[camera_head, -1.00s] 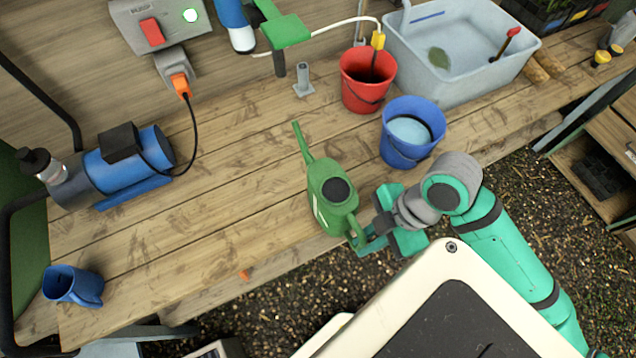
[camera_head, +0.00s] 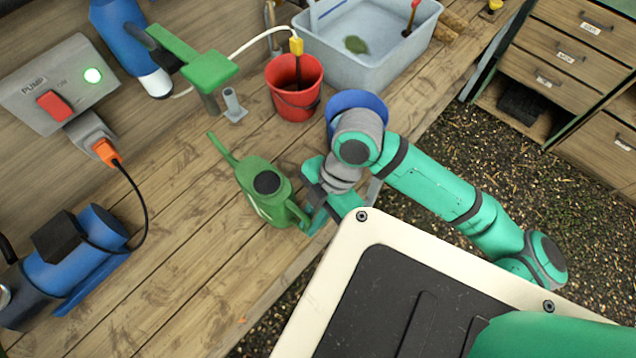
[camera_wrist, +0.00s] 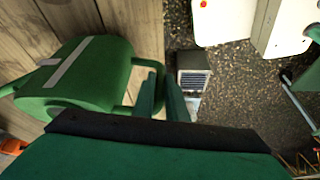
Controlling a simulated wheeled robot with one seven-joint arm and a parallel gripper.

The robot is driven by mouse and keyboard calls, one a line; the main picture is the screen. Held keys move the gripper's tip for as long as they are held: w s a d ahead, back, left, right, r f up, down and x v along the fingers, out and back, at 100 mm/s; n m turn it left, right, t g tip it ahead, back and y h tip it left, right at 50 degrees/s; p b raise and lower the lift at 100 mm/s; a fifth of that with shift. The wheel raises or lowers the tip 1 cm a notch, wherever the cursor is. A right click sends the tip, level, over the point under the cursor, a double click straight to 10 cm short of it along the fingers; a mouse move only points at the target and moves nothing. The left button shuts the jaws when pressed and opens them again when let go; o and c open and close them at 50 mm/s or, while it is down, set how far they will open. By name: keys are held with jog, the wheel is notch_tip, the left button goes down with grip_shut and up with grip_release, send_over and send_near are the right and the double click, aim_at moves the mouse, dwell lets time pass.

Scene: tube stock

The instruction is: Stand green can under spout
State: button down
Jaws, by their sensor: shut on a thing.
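The green watering can (camera_head: 258,192) is above or on the bench near its front edge, its long green neck pointing to the back left. Whether its base touches the boards cannot be told. My gripper (camera_head: 306,218) is shut on the can's handle, on the side away from the neck. In the wrist view the can (camera_wrist: 90,72) lies at the left, and its handle runs to my gripper's fingers (camera_wrist: 163,98).
A red bucket (camera_head: 294,100) and a partly hidden blue bucket (camera_head: 350,100) stand right of the can. A blue pump (camera_head: 85,255) is at the left. The boards between can and spout are clear.

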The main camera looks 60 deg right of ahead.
jog(key=shift+w+d+f, duration=0.1)
jog(key=shift+w+d, duration=0.25)
jog(key=shift+w, duration=1.3)
jog(key=shift+w+d+f, duration=0.15)
jog(key=shift+w+d, duration=0.25)
jog(key=shift+w, duration=1.3)
jog(key=shift+w+d+f, duration=0.1)
jog(key=shift+w+d, duration=0.25)
jog(key=shift+w, duration=1.3)
jog(key=shift+f, duration=1.1)
jog(key=c, duration=1.7)
grip_release()
jog(key=v, duration=1)
jog(key=shift+s+d+r, duration=0.1)
jog(key=shift+r, duration=0.3)
